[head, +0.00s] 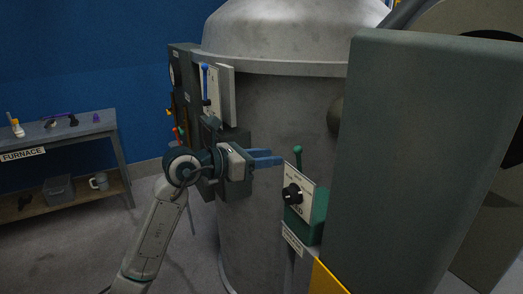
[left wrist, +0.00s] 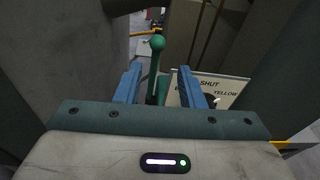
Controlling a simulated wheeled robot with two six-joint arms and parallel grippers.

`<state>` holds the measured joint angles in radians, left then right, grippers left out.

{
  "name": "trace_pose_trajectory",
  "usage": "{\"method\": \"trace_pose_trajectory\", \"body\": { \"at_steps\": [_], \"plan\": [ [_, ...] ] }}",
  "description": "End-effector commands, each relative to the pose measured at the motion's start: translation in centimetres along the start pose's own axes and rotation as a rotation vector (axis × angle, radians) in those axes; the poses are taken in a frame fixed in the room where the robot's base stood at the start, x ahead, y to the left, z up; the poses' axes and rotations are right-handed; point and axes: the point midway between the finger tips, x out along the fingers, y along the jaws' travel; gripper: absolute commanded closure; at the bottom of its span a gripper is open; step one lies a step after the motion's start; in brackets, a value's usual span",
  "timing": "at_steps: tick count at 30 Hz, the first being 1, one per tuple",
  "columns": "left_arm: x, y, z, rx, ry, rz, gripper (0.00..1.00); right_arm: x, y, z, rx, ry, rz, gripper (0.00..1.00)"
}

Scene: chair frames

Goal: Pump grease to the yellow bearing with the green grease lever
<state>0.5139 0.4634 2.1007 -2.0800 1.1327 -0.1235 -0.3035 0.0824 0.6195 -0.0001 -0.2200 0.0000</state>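The green grease lever (head: 298,158) stands upright with a round knob on top, behind a small white panel (head: 307,196) with a black dial (head: 292,193) on a green box (head: 318,215). My left gripper (head: 281,158) is just left of the lever, its blue fingers apart and empty, pointing at it. In the left wrist view the lever (left wrist: 157,62) shows between and beyond the fingers. The panel (left wrist: 232,85) there reads "SHUT" and "YELLOW", partly covered by the right-hand finger. The yellow bearing cannot be made out. My right gripper is out of view.
A large grey tank (head: 265,110) stands behind my gripper. A tall grey-green housing (head: 420,150) closes off the right side. A board with a blue lever (head: 205,82) is on the tank's left. A furnace bench (head: 70,133) stands far left.

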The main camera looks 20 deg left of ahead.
Motion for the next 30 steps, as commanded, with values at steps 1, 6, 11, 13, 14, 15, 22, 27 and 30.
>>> {"method": "trace_pose_trajectory", "body": {
  "at_steps": [1,6,11,13,14,15,22,27,30],
  "plan": [
    [-0.4,-0.1,0.6,0.034,0.004,0.017,0.65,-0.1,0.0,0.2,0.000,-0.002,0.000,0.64],
    [-0.3,-0.2,1.0,0.059,0.007,0.034,0.65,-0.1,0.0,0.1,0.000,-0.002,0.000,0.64],
    [0.8,-0.1,1.1,0.054,0.006,0.031,0.65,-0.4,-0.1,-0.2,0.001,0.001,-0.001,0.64],
    [1.6,-0.2,1.1,0.052,0.005,0.031,0.65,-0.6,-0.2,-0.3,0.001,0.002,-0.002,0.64],
    [2.0,-0.2,1.1,0.052,0.006,0.030,0.65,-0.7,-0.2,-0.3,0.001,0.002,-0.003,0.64],
    [2.5,-0.1,1.1,0.052,0.005,0.030,0.65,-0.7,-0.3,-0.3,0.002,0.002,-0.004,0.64],
    [5.7,0.0,1.0,0.052,0.006,0.029,0.65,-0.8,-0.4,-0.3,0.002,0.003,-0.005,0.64],
    [7.4,0.1,0.9,0.054,0.007,0.032,0.68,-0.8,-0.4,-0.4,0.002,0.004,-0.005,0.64],
    [7.2,0.1,0.9,0.055,0.008,0.032,0.88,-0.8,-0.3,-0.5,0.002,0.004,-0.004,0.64]
  ]
}}
